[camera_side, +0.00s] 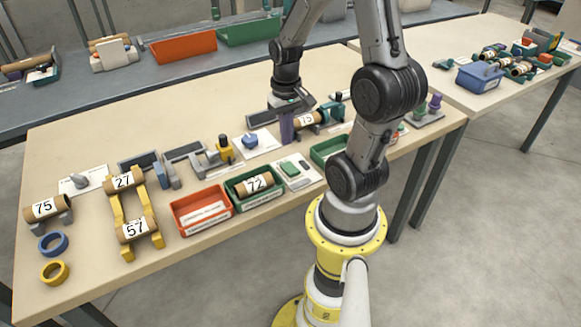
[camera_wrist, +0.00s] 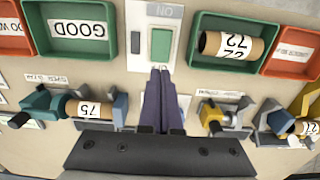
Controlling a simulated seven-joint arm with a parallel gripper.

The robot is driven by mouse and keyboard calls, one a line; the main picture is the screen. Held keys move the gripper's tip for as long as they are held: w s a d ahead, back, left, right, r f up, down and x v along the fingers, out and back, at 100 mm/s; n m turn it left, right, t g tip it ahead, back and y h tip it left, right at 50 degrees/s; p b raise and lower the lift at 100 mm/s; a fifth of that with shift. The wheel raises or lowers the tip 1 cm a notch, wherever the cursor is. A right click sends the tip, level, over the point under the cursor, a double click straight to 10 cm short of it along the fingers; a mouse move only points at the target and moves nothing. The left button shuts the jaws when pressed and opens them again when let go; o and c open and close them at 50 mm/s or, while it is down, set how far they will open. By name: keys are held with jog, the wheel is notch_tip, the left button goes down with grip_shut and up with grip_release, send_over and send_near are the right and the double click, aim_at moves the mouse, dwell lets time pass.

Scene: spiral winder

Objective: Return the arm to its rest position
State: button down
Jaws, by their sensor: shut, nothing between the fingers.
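My gripper (camera_side: 287,138) hangs over the middle of the bench in the side view, dark purple fingers pointing down. In the wrist view its fingers (camera_wrist: 160,72) are together and empty, their tips by the near edge of the green switch panel (camera_wrist: 160,45). I cannot tell the exact height of my fingertips above the bench.
A tube marked 72 (camera_side: 258,184) lies in a green tray (camera_side: 240,206) beside a red tray (camera_side: 202,222). A yellow rack (camera_side: 120,218) holds tubes marked 27 and 57. Holders and clamps stand close around my gripper. Bare bench (camera_side: 80,140) lies at the back left.

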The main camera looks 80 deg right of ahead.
dwell(0.4)
jog(key=w+a+r+n+t+h, duration=0.1)
jog(key=w+a+r+n+t, duration=0.4)
jog(key=a+r, duration=0.5)
jog(key=s+a+r+n+y, duration=0.1)
jog(key=s+a+r+n, duration=0.3)
jog(key=s+a+r, duration=0.1)
jog(key=s+a, duration=0.1)
jog(key=a, duration=0.1)
jog(key=shift+s+a+r+t, duration=0.15)
jog(key=shift+a+t, duration=0.25)
